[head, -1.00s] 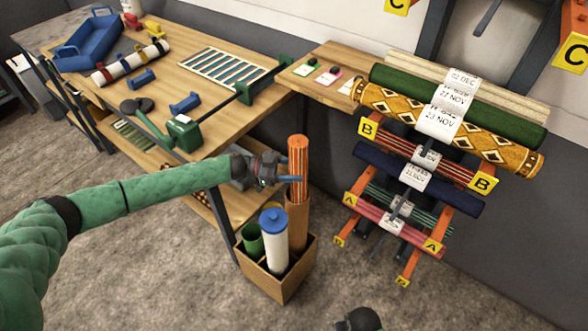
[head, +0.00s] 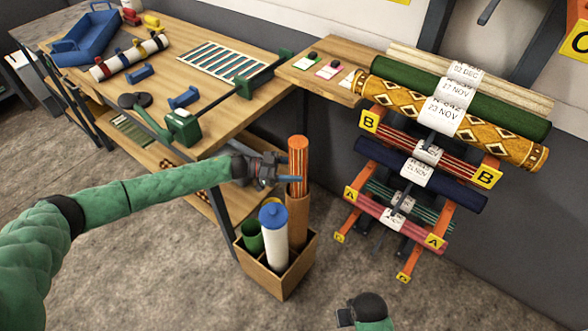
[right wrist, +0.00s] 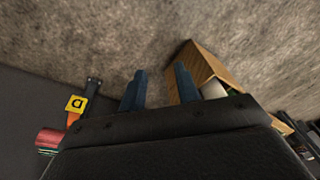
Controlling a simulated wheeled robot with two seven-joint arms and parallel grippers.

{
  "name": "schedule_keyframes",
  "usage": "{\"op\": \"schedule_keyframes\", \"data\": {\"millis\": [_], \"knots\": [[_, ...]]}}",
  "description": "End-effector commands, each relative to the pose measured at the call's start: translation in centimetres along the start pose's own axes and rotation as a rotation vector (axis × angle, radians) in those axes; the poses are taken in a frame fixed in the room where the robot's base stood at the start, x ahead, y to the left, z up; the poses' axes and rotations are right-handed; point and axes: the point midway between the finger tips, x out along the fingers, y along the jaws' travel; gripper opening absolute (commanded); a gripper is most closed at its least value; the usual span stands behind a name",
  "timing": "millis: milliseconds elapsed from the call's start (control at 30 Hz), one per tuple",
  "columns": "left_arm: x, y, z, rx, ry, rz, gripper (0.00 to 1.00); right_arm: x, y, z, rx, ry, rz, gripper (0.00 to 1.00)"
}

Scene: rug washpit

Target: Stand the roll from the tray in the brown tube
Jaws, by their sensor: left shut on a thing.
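The roll (head: 298,152) is orange with thin dark stripes and stands upright. The tube stands in the back right part of a wooden crate (head: 275,283). A blue tray (head: 88,38) lies at the table's far left. My right gripper (head: 362,310) is low at the front; in the right wrist view its fingers (right wrist: 160,87) are apart and empty.
The crate also holds a green tube (head: 251,238) and a white tube with a blue cap (head: 274,240). The wooden table (head: 215,110) stands behind my left arm. A rack of rolls (head: 450,150) stands at the right. The floor in front is clear.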

Motion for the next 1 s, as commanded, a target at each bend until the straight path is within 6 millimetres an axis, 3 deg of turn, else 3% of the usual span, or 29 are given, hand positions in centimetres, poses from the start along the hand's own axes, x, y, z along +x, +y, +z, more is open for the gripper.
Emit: {"op": "schedule_keyframes", "data": {"millis": [433, 1000], "knots": [[0.1, 0.0, 1.1, 0.001, 0.001, 0.000, 0.14, -2.5, -0.4, 0.5, 0.002, -0.009, -0.006, 0.32], [0.0, 0.0, 2.6, 0.000, 0.001, 0.000, 0.14, -6.2, -0.7, -0.4, 0.004, 0.005, -0.012, 0.32]]}}
